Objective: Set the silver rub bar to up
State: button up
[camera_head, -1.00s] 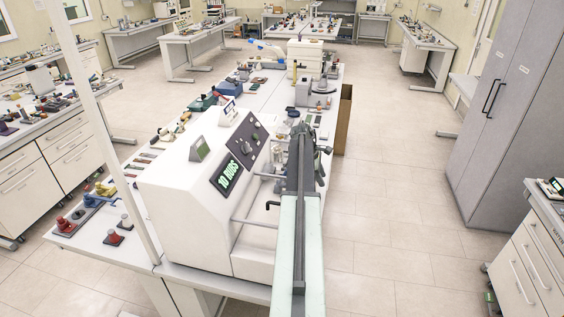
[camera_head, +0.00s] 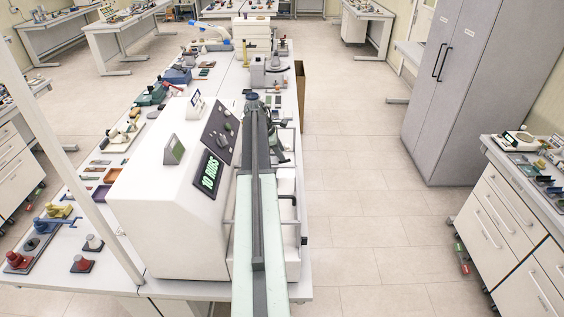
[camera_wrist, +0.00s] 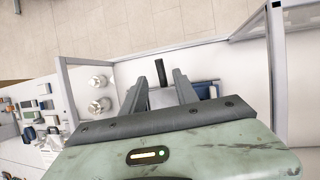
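The white rub tester (camera_head: 165,215) stands on the bench, with a green "10 RUBS" display (camera_head: 208,174). My arm reaches over its right side and hides much of the mechanism there. A silver bar (camera_head: 229,222) shows partly beside the arm; I cannot tell surely whether it is the rub bar or how it is set. A black bent handle (camera_head: 294,199) shows right of the arm. In the wrist view, my gripper (camera_wrist: 158,80) has its two fingers apart, with a black upright piece (camera_wrist: 160,72) seen between them. Contact with it cannot be told. Silver frame posts (camera_wrist: 65,90) stand at the side.
Sample holders and tools lie on the bench left of and behind the tester. A tall grey cabinet (camera_head: 463,90) and a drawer unit (camera_head: 515,220) stand on the right. The floor (camera_head: 365,200) between them and the bench is clear.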

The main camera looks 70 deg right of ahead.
jog(key=b+x, duration=0.3)
jog(key=x, duration=0.2)
jog(key=shift+a, duration=0.1)
jog(key=shift+r, duration=0.1)
grip_shut()
dwell(1.1)
